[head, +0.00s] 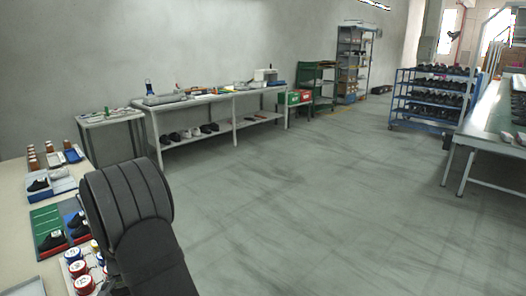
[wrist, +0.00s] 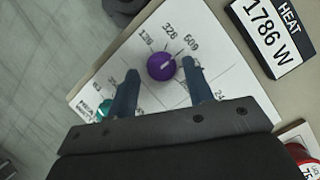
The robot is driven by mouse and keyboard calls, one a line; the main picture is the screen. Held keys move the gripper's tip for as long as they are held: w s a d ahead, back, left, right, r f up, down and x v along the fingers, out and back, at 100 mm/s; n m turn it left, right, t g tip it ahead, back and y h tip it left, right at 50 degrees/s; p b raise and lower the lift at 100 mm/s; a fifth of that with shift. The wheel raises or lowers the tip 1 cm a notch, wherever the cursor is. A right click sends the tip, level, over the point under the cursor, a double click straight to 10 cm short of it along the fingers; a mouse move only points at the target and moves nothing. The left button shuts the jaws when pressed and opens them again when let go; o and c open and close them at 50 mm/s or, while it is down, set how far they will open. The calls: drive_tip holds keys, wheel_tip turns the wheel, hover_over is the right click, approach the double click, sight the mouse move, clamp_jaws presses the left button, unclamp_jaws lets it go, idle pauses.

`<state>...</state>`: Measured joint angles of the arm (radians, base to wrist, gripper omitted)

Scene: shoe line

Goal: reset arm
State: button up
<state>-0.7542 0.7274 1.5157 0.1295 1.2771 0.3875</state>
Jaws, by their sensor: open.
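My gripper (wrist: 160,72) is open and empty in the wrist view, its two dark blue fingers pointing up the picture. A round purple knob (wrist: 161,66) with a light mark shows between the fingertips, with a gap on both sides. It sits on a white card (wrist: 215,45) printed with numbers such as 120, 328 and 609. How high the fingertips are above the card I cannot tell. In the head view my dark arm covers part of the work table (head: 20,172), and the gripper and knob do not show.
A "HEAT 1786 W" sign (wrist: 268,30) lies right of the card. A teal thing (wrist: 104,107) is partly behind the left finger. A red-lidded pot (wrist: 303,153) is at lower right. Green trays (head: 45,222), brown bottles (head: 50,154) and several pots (head: 85,284) crowd the table. Open floor (head: 330,200) lies right.

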drive_tip(key=v, duration=1.7)
drive_tip(key=x, duration=1.7)
drive_tip(key=shift+f, duration=0.1)
drive_tip(key=shift+a+n, duration=0.1)
drive_tip(key=shift+n, duration=0.5)
drive_tip(key=shift+s+n+t+h, duration=0.15)
drive_tip(key=shift+n+t+h, duration=0.35)
drive_tip(key=shift+n, duration=0.7)
drive_tip(key=n, duration=0.2)
drive_tip(key=n+t+h, duration=0.1)
drive_tip(key=n, duration=0.1)
drive_tip(key=shift+s+a, duration=0.15)
drive_tip(key=shift+a, duration=0.05)
drive_tip(key=v, duration=1.1)
drive_tip(key=shift+s+a, duration=0.1)
